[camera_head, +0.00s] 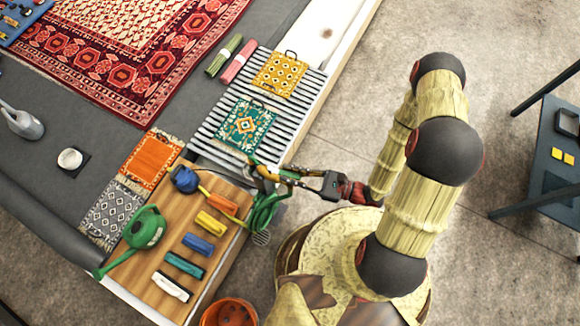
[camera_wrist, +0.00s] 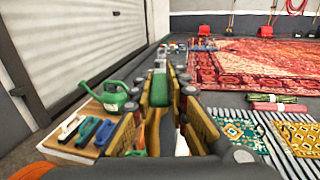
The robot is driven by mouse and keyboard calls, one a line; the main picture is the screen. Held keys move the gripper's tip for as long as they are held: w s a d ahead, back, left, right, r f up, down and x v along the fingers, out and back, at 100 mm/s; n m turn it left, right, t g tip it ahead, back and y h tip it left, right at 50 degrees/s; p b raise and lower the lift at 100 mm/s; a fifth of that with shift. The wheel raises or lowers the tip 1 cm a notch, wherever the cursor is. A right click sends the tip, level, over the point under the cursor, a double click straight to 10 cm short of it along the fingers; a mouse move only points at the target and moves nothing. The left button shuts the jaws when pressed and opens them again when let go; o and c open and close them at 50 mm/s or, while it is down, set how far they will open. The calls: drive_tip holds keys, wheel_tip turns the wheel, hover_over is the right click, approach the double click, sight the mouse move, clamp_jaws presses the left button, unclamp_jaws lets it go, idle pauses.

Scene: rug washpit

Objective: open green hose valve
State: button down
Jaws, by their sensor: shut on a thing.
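The green hose (camera_head: 263,208) hangs coiled at the right edge of the wooden bench top, with a nozzle at its lower end. My gripper (camera_head: 262,172) reaches in from the right, just above the coil. In the wrist view my gripper (camera_wrist: 163,85) is shut on a green upright part, the green hose valve's handle (camera_wrist: 159,90), which stands between the fingers. The fingers hide most of the valve body in both views. Whether the valve is open cannot be told.
On the bench top (camera_head: 160,258) stand a green watering can (camera_head: 144,228), a blue item (camera_head: 185,179) and several coloured brushes (camera_head: 198,244). A slatted rack (camera_head: 210,133) with small rugs lies behind. An orange bucket (camera_head: 229,314) stands in front, and a dark table (camera_head: 555,160) is at right.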

drive_tip(key=c, duration=1.7)
unclamp_jaws()
drive_tip(key=shift+c, duration=0.2)
drive_tip(key=shift+d, duration=0.1)
drive_tip(key=shift+v, duration=5.95)
drive_tip(key=shift+r, duration=0.1)
